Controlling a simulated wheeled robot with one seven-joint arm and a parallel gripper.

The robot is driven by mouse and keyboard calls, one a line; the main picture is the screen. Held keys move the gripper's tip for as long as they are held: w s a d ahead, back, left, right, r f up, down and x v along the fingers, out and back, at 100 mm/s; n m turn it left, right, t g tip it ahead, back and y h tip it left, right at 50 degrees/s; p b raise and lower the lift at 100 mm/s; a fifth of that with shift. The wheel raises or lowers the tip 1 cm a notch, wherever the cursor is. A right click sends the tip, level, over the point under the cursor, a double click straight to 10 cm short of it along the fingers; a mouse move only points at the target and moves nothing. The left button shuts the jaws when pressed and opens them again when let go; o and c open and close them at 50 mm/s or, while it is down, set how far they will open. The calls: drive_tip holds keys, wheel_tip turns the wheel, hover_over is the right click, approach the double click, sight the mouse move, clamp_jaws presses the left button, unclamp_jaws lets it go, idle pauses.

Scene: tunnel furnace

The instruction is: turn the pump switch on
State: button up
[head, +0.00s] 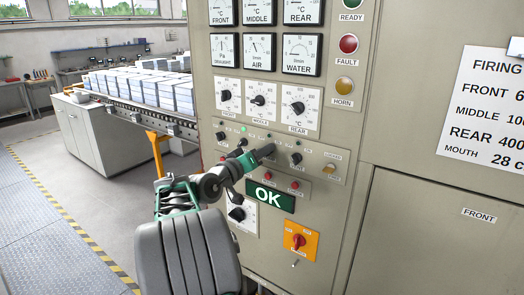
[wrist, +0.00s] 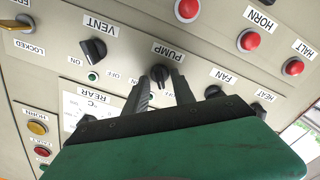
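The pump switch (wrist: 160,73) is a small black rotary knob under an upside-down PUMP label in the wrist view. My gripper (wrist: 161,82) is at the panel with its two dark fingers apart, one on each side of this knob. I cannot tell whether the fingertips touch it. I cannot make out clearly which mark the knob points at. In the head view my gripper (head: 267,151) reaches the row of knobs from the lower left and hides the pump knob.
The vent knob (wrist: 93,49) and fan knob (wrist: 214,92) flank the pump knob closely. Red buttons (wrist: 187,9), a green OK display (head: 269,197) and an orange plate with a red switch (head: 299,241) share the panel. A loaded conveyor (head: 150,118) stands behind left.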

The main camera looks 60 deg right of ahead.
clamp_jaws()
drive_tip(key=shift+f+b, duration=0.2)
drive_tip(key=shift+b, duration=0.5)
drive_tip(key=m+b, duration=0.4)
drive_tip(key=b, duration=0.3)
drive_tip(key=m+b, duration=0.5)
drive_tip(key=b, duration=0.2)
drive_tip(key=m+b, duration=0.4)
drive_tip(key=b, duration=0.3)
drive_tip(key=shift+s+a+r+m, duration=0.15)
drive_tip(key=shift+s+m, duration=0.1)
drive_tip(key=shift+m, duration=0.15)
